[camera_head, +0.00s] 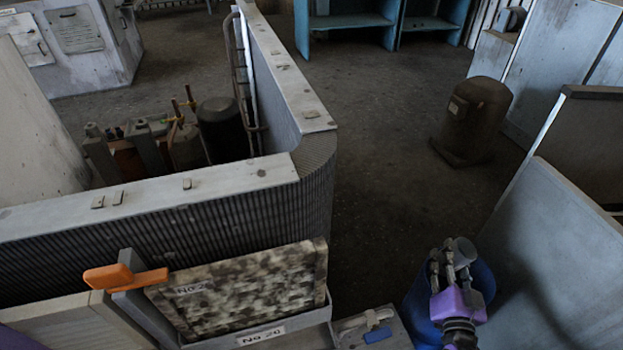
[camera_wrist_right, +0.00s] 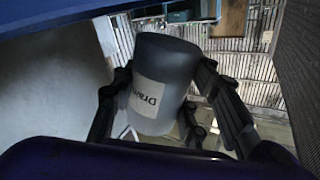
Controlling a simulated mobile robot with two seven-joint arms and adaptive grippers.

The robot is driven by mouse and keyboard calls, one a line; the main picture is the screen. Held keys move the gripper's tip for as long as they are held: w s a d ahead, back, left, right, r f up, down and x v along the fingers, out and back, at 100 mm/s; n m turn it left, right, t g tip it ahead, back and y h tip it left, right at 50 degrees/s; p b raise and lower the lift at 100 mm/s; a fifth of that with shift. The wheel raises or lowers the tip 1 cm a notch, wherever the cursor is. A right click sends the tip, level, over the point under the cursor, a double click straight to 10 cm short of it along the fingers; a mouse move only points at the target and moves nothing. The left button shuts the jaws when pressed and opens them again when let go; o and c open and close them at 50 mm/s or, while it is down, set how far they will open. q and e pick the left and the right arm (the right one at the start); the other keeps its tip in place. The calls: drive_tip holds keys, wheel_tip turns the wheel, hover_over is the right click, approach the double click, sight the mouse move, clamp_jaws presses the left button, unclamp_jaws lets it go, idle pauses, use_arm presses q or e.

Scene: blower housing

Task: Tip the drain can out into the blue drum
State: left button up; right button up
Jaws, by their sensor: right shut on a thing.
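My right gripper (camera_head: 453,262) is shut on the drain can, with fingers on both sides of it. In the right wrist view the drain can (camera_wrist_right: 163,85) is a grey cylinder with a pale label reading "Drain", upside down in that picture, between the dark fingers (camera_wrist_right: 160,112). In the head view the grey can (camera_head: 463,249) shows at the fingertips. Whether anything pours is not visible. My left gripper is not in view.
A dirty filter panel (camera_head: 245,290) marked "No 26" stands left of the drum, near an orange handle (camera_head: 125,278). A grey panel (camera_head: 560,250) stands close on the right. A brown canister (camera_head: 472,120) stands on the open floor behind. A ribbed housing wall (camera_head: 230,215) runs at left.

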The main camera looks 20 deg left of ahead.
drive_tip(key=m, duration=0.2)
drive_tip(key=a+m+b, duration=0.1)
drive_tip(key=shift+s+f+m, duration=0.1)
drive_tip(key=shift+f+m, duration=0.05)
drive_tip(key=shift+m, duration=0.25)
drive_tip(key=m, duration=0.1)
drive_tip(key=m+b, duration=0.2)
drive_tip(key=shift+a+f+m, duration=0.1)
drive_tip(key=shift+f+m, duration=0.15)
drive_tip(key=shift+m, duration=0.15)
drive_tip(key=m+b, duration=0.1)
drive_tip(key=m, duration=0.2)
drive_tip(key=shift+m+b, duration=0.3)
drive_tip(key=shift+m, duration=0.1)
drive_tip(key=shift+d+r+m, duration=0.35)
drive_tip(key=shift+r+m, duration=0.2)
drive_tip(key=shift+m, duration=0.25)
drive_tip(key=shift+d+r+m, duration=0.2)
drive_tip(key=shift+r+m, duration=0.15)
drive_tip(key=shift+m, duration=0.45)
